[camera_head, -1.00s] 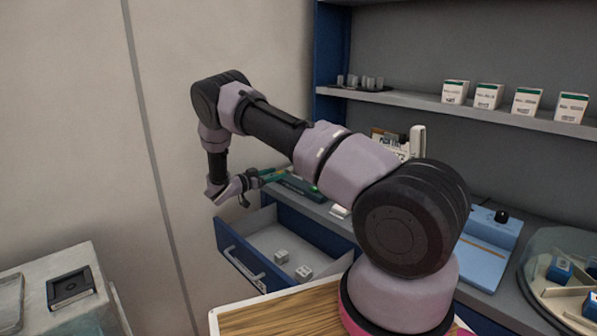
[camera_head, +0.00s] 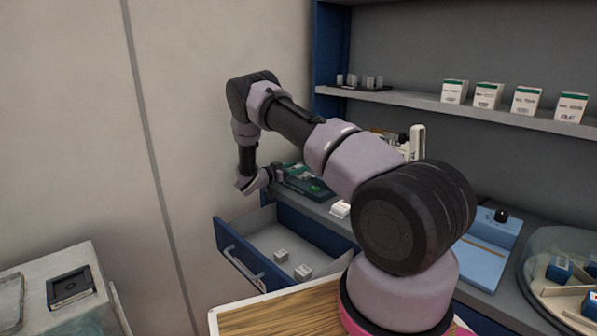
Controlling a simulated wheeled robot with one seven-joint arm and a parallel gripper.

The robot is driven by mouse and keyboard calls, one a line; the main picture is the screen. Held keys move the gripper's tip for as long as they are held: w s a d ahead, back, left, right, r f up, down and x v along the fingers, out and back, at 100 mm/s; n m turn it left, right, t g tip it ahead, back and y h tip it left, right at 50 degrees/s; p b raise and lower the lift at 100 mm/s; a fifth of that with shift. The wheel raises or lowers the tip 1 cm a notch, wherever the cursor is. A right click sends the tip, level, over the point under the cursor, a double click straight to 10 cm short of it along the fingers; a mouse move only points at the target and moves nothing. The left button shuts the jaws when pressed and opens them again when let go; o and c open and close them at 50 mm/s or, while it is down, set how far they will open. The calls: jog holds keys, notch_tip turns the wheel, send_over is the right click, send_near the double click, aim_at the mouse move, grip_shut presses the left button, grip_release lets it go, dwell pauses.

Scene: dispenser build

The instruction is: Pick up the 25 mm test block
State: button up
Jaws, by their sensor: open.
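Two small pale blocks with dark markings, a left one (camera_head: 281,256) and a right one (camera_head: 303,272), lie apart in the open drawer (camera_head: 262,241). Their markings are too small to read, so I cannot tell if either is the 25 mm test block. My gripper (camera_head: 281,176) is above the back of the drawer, by the counter's left end. It is open and apart from both blocks. Its fingertips are small and dark against the items behind them. A small white item (camera_head: 340,209) on the counter is partly hidden by my arm.
A dark green item (camera_head: 306,182) lies on the counter close to my gripper. Small grey pieces (camera_head: 366,82) and white-green boxes (camera_head: 488,96) stand on the shelf. A blue device (camera_head: 486,248) and a round clear-covered tray (camera_head: 540,290) are at right. A wooden top (camera_head: 262,318) is in front.

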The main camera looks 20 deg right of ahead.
grip_shut()
jog(key=shift+r, duration=0.1)
